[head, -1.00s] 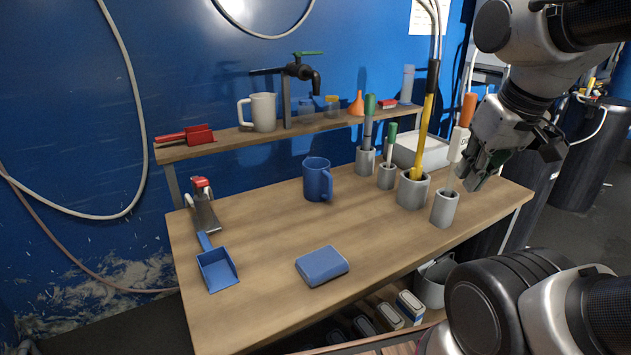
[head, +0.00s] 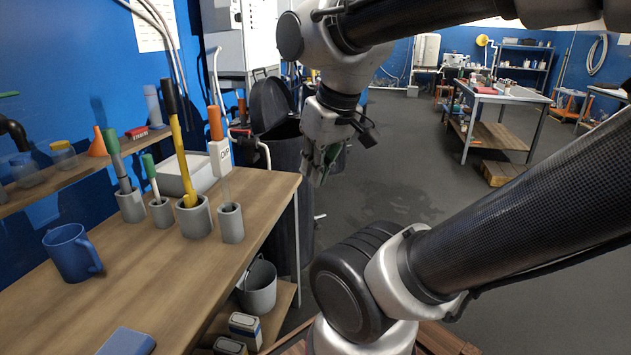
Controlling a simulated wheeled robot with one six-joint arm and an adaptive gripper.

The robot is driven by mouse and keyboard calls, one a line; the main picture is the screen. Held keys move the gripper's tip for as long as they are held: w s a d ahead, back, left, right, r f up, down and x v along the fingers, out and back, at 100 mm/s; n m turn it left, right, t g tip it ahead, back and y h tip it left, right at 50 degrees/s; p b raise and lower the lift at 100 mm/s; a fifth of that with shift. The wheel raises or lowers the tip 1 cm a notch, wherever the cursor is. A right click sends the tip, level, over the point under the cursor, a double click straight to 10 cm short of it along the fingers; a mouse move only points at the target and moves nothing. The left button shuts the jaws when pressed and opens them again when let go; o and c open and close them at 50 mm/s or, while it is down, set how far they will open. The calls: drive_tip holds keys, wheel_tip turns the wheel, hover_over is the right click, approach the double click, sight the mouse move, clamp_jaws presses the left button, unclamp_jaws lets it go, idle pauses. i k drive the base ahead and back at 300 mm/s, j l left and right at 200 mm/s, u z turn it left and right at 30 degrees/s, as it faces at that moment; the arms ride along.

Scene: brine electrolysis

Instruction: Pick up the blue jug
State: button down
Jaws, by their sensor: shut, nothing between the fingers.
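The blue jug (head: 70,254) stands upright on the wooden bench at the left of the head view, its handle toward the right. My gripper (head: 322,176) hangs past the bench's right end, pointing down, well to the right of the jug and apart from it. It looks empty, and its fingertips are small and partly hidden by its own body.
Grey holders with upright handled tools, one of them a tall yellow tool (head: 182,150), stand between the jug and my gripper. A blue block (head: 127,342) lies at the bench's front. A grey bucket (head: 258,288) sits on the lower shelf. Open floor (head: 400,180) lies to the right.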

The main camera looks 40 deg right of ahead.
sight(69, 247)
drive_tip(key=z, duration=0.8)
drive_tip(key=u, duration=1.4)
